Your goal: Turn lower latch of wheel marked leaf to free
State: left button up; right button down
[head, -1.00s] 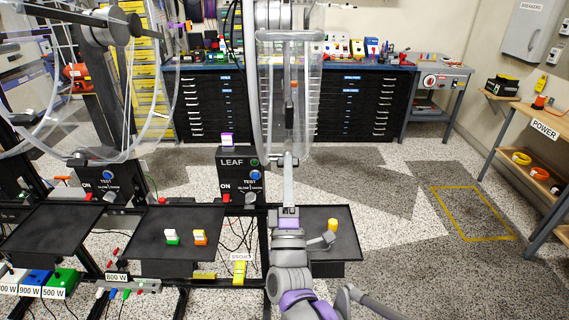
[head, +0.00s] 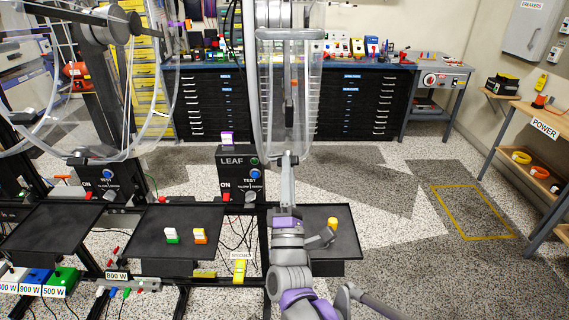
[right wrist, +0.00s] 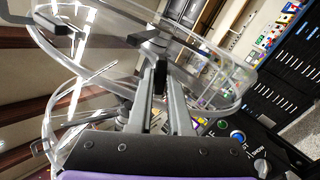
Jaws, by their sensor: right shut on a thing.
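The wheel marked leaf is a clear acrylic wheel (head: 290,35), seen nearly edge-on above the black control box with the LEAF label (head: 232,161). It fills the upper left of the right wrist view (right wrist: 230,72). My right gripper (head: 289,158) reaches up from below to the wheel's lower edge. In the right wrist view its grey fingers (right wrist: 158,65) are closed together at a dark part by the wheel, which I take as the lower latch (right wrist: 150,38). The fingers largely hide that latch in the head view, so its exact angle cannot be told. My left gripper is not in view.
A second clear wheel (head: 150,130) stands at the left. Black trays (head: 150,245) sit in front on the frame, with small switches on one and a yellow knob (head: 332,223) on the right one. Drawer cabinets (head: 360,105) line the back. The floor at right is clear.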

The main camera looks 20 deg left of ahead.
jog(key=shift+n, duration=0.5)
jog(key=n, duration=0.4)
jog(key=shift+n, duration=0.3)
jog(key=c, duration=0.7)
grip_release()
jog(key=b+v, duration=0.2)
jog(key=v, duration=0.5)
jog(key=shift+b, duration=0.4)
